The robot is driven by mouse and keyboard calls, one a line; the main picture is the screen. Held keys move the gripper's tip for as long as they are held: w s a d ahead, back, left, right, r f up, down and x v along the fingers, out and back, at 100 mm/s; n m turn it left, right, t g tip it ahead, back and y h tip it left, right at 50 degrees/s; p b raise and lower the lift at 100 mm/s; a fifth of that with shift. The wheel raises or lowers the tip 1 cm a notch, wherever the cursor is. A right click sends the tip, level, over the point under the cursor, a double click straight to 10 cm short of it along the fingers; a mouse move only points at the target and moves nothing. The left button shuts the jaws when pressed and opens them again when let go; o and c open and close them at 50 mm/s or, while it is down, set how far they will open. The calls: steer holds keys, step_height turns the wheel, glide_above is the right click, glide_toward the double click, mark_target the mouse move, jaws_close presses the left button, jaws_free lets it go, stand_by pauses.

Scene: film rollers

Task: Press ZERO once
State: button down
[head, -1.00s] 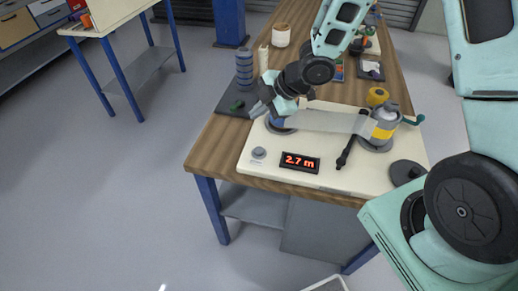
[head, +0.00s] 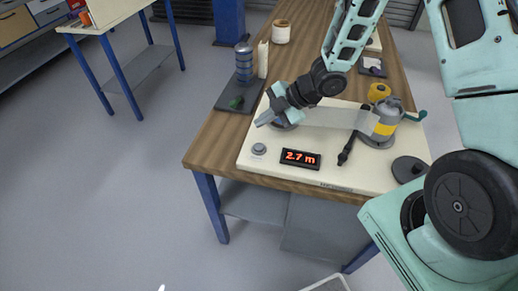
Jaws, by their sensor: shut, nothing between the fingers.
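A cream base plate (head: 385,170) lies on the wooden table. Near its front left corner is a small round grey button (head: 259,149); any label on it is too small to read. Right of it, a black display (head: 300,159) reads "2.7 m" in red digits. A translucent film strip (head: 328,118) runs between a left roller (head: 284,123), partly hidden by my arm, and a grey and yellow roller (head: 385,122) on the right. My gripper (head: 258,122) is shut and empty, above the plate's left part, behind and above the button, not touching it.
A dark tray (head: 233,101) with a stack of grey-blue discs (head: 244,65) stands behind left. A black handle (head: 348,147) and a dark round pad (head: 408,169) lie right of the display. The table's (head: 205,150) front left corner is bare.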

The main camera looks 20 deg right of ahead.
mark_target(263, 146)
step_height(263, 146, down, 7)
steer(key=b, duration=0.5)
steer(key=shift+r, duration=0.1)
stand_by(1.7)
steer(key=shift+f+b, duration=0.4)
steer(key=shift+f+b, duration=0.35)
steer(key=shift+f, duration=0.1)
stand_by(0.5)
steer(key=shift+r, duration=0.15)
steer(key=shift+r+p, duration=0.75)
steer(key=shift+p, duration=0.15)
step_height(263, 146, up, 5)
steer(key=p, duration=0.4)
steer(key=shift+p, duration=0.35)
